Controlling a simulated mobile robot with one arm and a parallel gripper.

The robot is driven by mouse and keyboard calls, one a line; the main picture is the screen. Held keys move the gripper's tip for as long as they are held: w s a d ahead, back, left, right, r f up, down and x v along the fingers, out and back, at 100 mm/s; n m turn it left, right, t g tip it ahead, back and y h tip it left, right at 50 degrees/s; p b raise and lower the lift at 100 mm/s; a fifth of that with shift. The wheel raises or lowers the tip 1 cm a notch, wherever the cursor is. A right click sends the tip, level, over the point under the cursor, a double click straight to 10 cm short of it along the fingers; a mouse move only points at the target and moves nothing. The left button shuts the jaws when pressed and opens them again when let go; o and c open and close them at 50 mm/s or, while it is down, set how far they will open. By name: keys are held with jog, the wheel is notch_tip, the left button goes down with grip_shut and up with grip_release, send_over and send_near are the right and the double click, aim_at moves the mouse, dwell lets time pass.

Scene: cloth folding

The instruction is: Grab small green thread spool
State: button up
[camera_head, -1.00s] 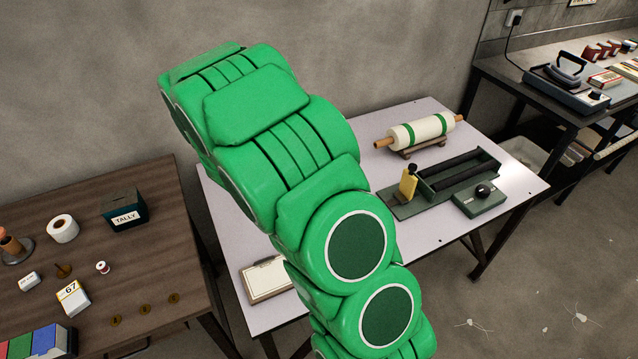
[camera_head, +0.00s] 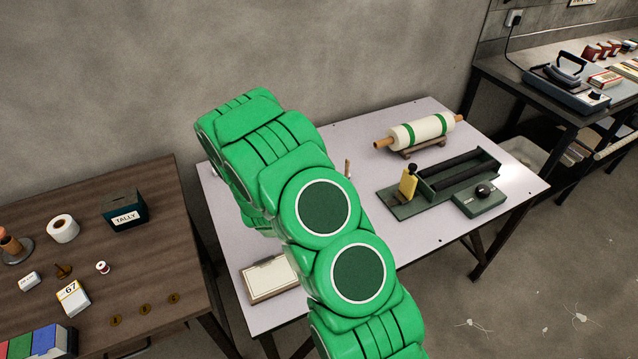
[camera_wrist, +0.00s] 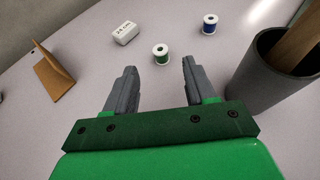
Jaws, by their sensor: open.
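The small green thread spool (camera_wrist: 161,54) stands upright on the pale table, seen in the wrist view. It has white ends and green thread. My gripper (camera_wrist: 158,76) is open, with its two grey fingers spread. The spool shows beyond the fingertips, roughly midway between them, and nothing is held. In the head view my green arm hides the gripper and the green spool.
A blue spool (camera_wrist: 210,24) stands behind and to the right of the green one. A white labelled block (camera_wrist: 126,33) is to its left. A dark cup (camera_wrist: 272,78) stands close at right. A brown folded piece (camera_wrist: 54,72) stands at left.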

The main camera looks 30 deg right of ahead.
jog(key=shift+x, duration=3.4)
jog(key=shift+s+f, duration=0.1)
jog(key=shift+f, duration=0.1)
jog(key=shift+c, duration=0.5)
grip_shut()
